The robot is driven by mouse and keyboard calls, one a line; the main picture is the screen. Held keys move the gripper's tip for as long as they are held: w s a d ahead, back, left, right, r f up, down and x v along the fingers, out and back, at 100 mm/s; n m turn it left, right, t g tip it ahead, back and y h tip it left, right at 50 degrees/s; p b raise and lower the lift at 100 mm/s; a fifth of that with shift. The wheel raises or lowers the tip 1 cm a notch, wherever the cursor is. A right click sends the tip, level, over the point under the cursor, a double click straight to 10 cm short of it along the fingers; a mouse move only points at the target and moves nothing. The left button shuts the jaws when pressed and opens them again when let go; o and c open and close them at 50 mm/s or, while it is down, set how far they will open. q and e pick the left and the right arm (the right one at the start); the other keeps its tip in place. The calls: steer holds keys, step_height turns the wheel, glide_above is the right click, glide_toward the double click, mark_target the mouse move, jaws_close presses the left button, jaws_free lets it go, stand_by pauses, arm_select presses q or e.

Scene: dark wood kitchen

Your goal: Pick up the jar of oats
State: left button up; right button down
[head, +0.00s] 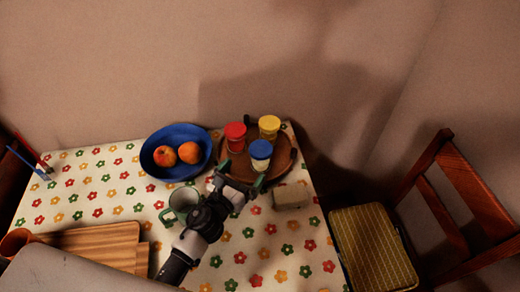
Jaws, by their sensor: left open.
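Three lidded jars stand on a round brown tray (283,163): a jar with a blue lid (260,150) and pale contents, a jar with a red lid (235,133), and a jar with a yellow lid (269,125). I cannot read labels, so which one holds oats is unclear. My left gripper (242,173) is open and empty at the tray's near edge. Its green-tipped fingers are spread just in front of the blue-lidded jar, which is the nearest. I cannot tell whether they touch it. My right gripper is out of view.
A blue bowl (152,168) with two fruits stands left of the tray. A pale green mug (183,199) is close beside my left wrist. A small beige block (291,196) lies right of the gripper. A wooden board (95,245) is at front left; a chair (375,248) stands right.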

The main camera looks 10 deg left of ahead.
mark_target(266, 144)
arm_select(q)
steer(key=p+x, duration=0.1)
steer(key=x, duration=0.8)
steer(key=shift+w+d+f, duration=0.1)
steer(key=shift+w+d, duration=0.1)
steer(key=shift+w, duration=0.1)
steer(key=c, duration=1.2)
